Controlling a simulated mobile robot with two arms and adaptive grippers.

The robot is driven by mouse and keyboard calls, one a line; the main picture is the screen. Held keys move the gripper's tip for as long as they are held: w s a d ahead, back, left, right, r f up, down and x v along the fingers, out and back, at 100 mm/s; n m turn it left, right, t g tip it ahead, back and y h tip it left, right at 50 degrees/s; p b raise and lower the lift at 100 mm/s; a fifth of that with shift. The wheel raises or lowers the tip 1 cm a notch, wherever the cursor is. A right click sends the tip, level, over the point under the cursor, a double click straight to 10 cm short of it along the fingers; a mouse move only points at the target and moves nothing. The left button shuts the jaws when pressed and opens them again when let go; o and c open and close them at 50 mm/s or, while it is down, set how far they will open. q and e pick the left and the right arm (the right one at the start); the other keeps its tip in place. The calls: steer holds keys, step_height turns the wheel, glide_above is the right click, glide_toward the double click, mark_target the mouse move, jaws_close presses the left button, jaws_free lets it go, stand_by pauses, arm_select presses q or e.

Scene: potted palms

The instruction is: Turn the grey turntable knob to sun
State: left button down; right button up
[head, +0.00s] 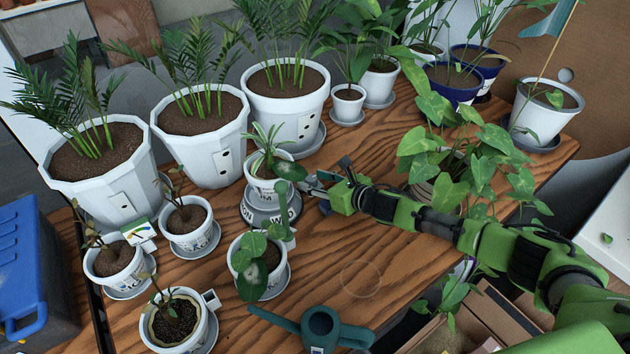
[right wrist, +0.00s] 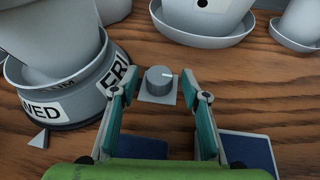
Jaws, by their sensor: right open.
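The grey turntable (head: 270,212) stands mid-table with day labels around its side and a potted plant (head: 266,184) on it. MON and WED face the head camera. In the right wrist view the turntable (right wrist: 62,112) shows WED and FRI. The small grey knob (right wrist: 158,80), with a white mark on top, sits on a square plate beside the turntable. My right gripper (head: 319,186) is open beside the turntable. In the right wrist view its fingers (right wrist: 161,95) are on either side of the knob, with gaps visible on both sides. My left gripper is out of view.
Large white palm pots (head: 285,108) stand behind the turntable. A small leafy pot (head: 259,270) and a green watering can (head: 320,330) are in front. A leafy plant (head: 470,165) is close to my right arm. Bare wood (head: 370,265) lies right of the small pot.

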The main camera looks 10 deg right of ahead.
steer(key=c, duration=1.1)
steer(key=shift+a+f+m+h, duration=0.1)
steer(key=shift+m+h, duration=0.3)
steer(key=shift+h, duration=0.1)
steer(key=shift+s+a+m+t+h, duration=0.15)
steer(key=shift+m+t+h, duration=0.25)
steer(key=shift+m+h, duration=0.1)
steer(key=shift+a+m+t+h, duration=0.15)
steer(key=shift+m+t+h, duration=0.15)
steer(key=shift+m+h, duration=0.45)
steer(key=shift+a+m+h+p, duration=0.15)
steer(key=shift+m+h+p, duration=0.15)
steer(key=shift+m+h, duration=2)
steer(key=shift+h, duration=0.35)
